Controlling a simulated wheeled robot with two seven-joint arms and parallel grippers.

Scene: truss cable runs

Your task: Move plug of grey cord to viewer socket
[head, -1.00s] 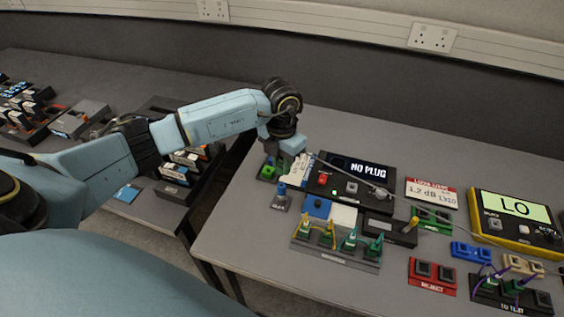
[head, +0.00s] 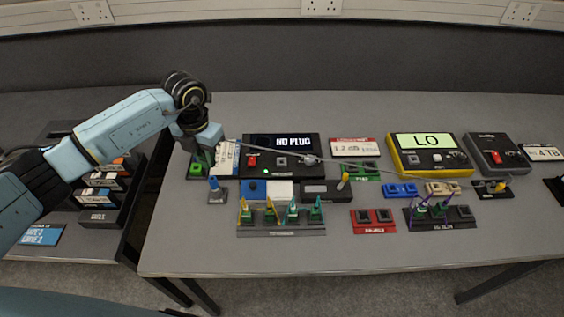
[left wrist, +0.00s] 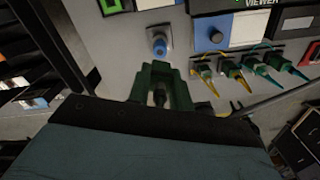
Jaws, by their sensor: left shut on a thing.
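My left gripper (head: 208,152) is above the left end of the table, beside the white label card. In the left wrist view its green fingers (left wrist: 160,90) are shut around a small dark plug (left wrist: 158,97), mostly hidden by the fingers. A thin grey cord (head: 262,149) runs from near the gripper across the front of the viewer. The viewer (head: 256,143) is a black box whose screen reads NO PLUG, with a red switch and a grey square socket (head: 281,161) on top. My right gripper is not in view.
A blue-capped cleaner post (head: 215,184) and a green block (head: 196,169) stand near the gripper. A rack of green and yellow plugs (head: 282,230) stands in front of the viewer. A yellow meter (head: 395,160) reads LO. The table's front strip is clear.

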